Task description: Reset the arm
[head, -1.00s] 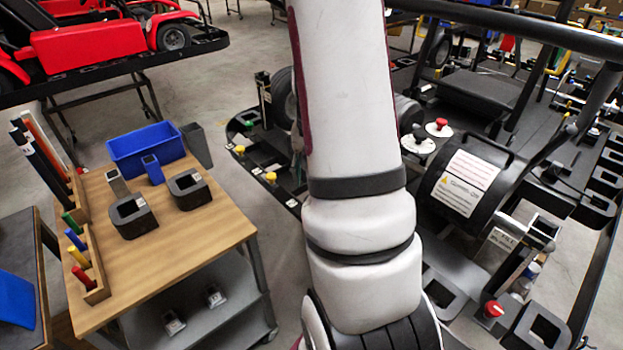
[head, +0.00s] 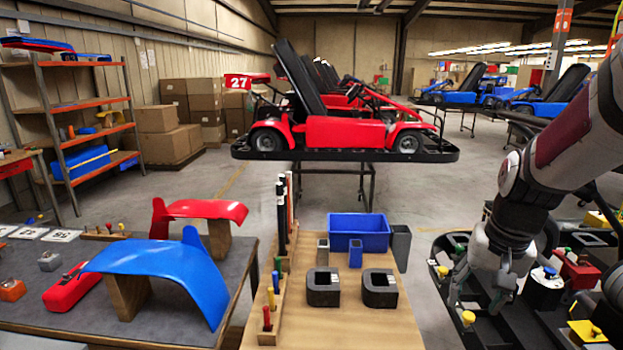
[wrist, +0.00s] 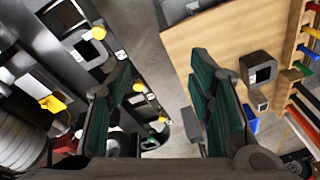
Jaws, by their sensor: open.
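My arm comes in from the right edge of the head view. My gripper (head: 482,298) points down above the black kart tray (head: 447,268) at the right. In the wrist view my gripper (wrist: 165,100) has its two dark green finger pads wide apart, with nothing between them. Below the gap show the grey floor, the tray's rim and the edge of the wooden cart top.
A wooden cart (head: 345,327) stands left of my arm, with a blue bin (head: 359,232) and black blocks. A grey table (head: 70,315) holds red and blue body panels. A red kart (head: 350,131) sits on a stand behind. Floor shows between cart and tray.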

